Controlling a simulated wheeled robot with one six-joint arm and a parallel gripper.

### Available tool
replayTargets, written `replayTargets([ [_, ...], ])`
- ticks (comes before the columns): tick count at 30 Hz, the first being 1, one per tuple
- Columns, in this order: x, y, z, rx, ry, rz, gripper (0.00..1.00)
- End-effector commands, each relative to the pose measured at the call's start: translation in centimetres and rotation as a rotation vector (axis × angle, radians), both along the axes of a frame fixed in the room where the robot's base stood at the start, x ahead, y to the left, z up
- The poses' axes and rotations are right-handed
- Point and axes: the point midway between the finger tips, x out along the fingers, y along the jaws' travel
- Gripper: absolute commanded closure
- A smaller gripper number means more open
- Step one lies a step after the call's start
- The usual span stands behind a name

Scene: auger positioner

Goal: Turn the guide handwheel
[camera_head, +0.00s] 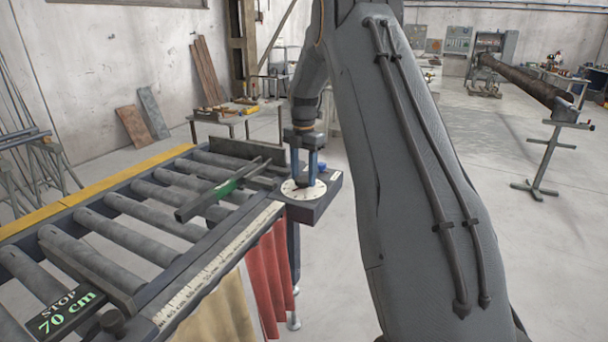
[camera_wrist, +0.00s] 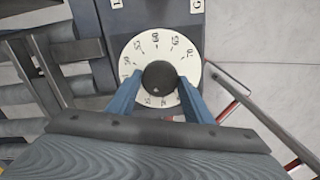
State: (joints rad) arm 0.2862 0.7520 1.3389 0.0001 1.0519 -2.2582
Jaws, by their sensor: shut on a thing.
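The guide handwheel is a dark round knob (camera_wrist: 160,77) at the middle of a white numbered dial (camera_wrist: 132,50). The dial also shows in the head view (camera_head: 290,190), on a dark plate at the right end of the roller table. My gripper (camera_head: 305,178) points down over the dial. In the wrist view its two blue fingers (camera_wrist: 158,88) are shut on the knob, one on each side. Dial marks such as 60, 65 and 70 are readable; lower marks are partly hidden by the knob and fingers.
Red and tan cloths hang below. Open floor lies to the right.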

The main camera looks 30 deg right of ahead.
Motion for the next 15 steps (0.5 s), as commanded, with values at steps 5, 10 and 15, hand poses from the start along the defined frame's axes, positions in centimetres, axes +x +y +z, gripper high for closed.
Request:
replayTargets([
  [5,0.32,-0.09,0.28,-0.003,-0.011,0.0,0.76],
  [10,0.31,-0.1,0.29,-0.003,-0.01,0.0,0.45],
  [15,0.19,-0.05,0.17,-0.002,-0.006,0.0,0.35],
])
